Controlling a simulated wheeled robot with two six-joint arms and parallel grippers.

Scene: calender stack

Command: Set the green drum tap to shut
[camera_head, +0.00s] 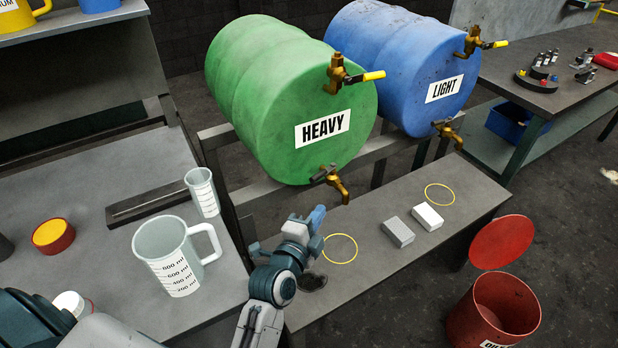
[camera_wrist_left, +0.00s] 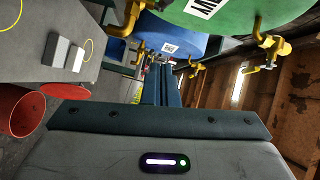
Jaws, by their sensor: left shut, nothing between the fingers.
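The green drum (camera_head: 262,85) lies on its side on a rack, labelled HEAVY. Its lower brass tap (camera_head: 338,185) has a short dark grey handle (camera_head: 324,173) and a spout pointing down to the right. An upper brass valve (camera_head: 345,75) on the same drum has a yellow-tipped lever. In the left wrist view the drum (camera_wrist_left: 232,22) is at the top, with a brass tap (camera_wrist_left: 122,22) left of it and a yellow-levered valve (camera_wrist_left: 268,50) at right. My left gripper (camera_head: 319,215) is shut and empty, below and slightly left of the lower tap, apart from it. My right gripper is not in view.
A blue drum (camera_head: 395,65) labelled LIGHT stands right of the green one. The bench (camera_head: 390,275) below bears yellow rings, a grey block (camera_head: 398,232) and a white block (camera_head: 428,217). A measuring jug (camera_head: 168,255) stands left of my arm. A red bin (camera_head: 495,312) is at lower right.

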